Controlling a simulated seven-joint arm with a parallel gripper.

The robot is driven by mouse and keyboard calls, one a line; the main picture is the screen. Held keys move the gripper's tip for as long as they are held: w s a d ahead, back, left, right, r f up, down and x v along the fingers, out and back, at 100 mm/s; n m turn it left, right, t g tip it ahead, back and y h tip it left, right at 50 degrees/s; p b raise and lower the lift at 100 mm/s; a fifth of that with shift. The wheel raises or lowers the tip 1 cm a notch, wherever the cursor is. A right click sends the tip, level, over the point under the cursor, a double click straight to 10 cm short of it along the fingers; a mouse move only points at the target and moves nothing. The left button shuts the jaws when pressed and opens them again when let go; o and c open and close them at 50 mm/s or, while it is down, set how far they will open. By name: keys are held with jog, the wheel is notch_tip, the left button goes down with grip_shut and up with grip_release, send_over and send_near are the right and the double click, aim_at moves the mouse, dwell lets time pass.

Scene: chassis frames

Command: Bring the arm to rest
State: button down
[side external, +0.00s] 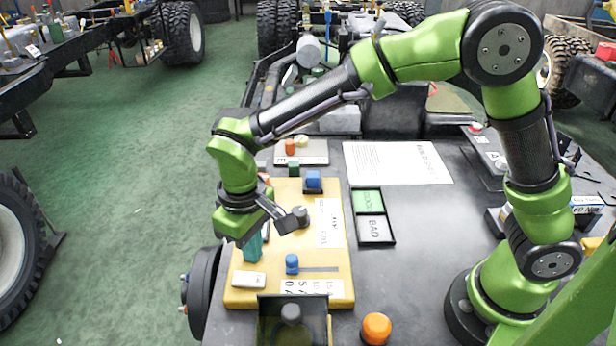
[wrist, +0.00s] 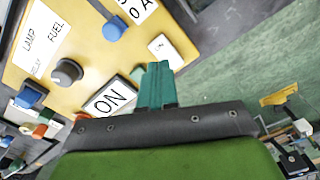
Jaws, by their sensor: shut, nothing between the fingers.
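My arm reaches left over the yellow panel (side external: 240,290), and my gripper (side external: 253,250) hangs near the panel's left side. Its teal fingers also show in the wrist view (wrist: 156,80), pressed together with nothing between them. The fingertips appear close to the panel, beside the white "ON" label (wrist: 110,97) and a small white switch plate (wrist: 165,47). Whether they touch the panel I cannot tell. A dark round knob (side external: 301,215) stands on the panel to the right of my gripper. It also shows at the left of the wrist view (wrist: 67,72).
The panel carries a blue slider (side external: 292,263) and a blue block (side external: 313,180). Right of it lie a GOOD/BAD tray (side external: 392,228) and a white paper sheet (side external: 398,163). An orange knob (side external: 376,328) stands in front. Open green floor (side external: 110,180) lies left.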

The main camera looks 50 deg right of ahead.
jog(key=shift+r, duration=0.45)
jog(key=s+d+r+m+t, duration=0.2)
jog(key=s+d+r, duration=0.2)
jog(key=d, duration=0.3)
jog(key=s+d+r+m+t+y, duration=0.1)
jog(key=s+d+r+m+t, duration=0.1)
jog(key=s+d+r, duration=0.2)
jog(key=s+d+r+m+t+y, duration=0.1)
jog(key=s+d+r+m+t, duration=0.2)
jog(key=d, duration=0.8)
notch_tip(320, 180, up, 2)
jog(key=shift+s+r, duration=0.15)
jog(key=shift+s, duration=0.25)
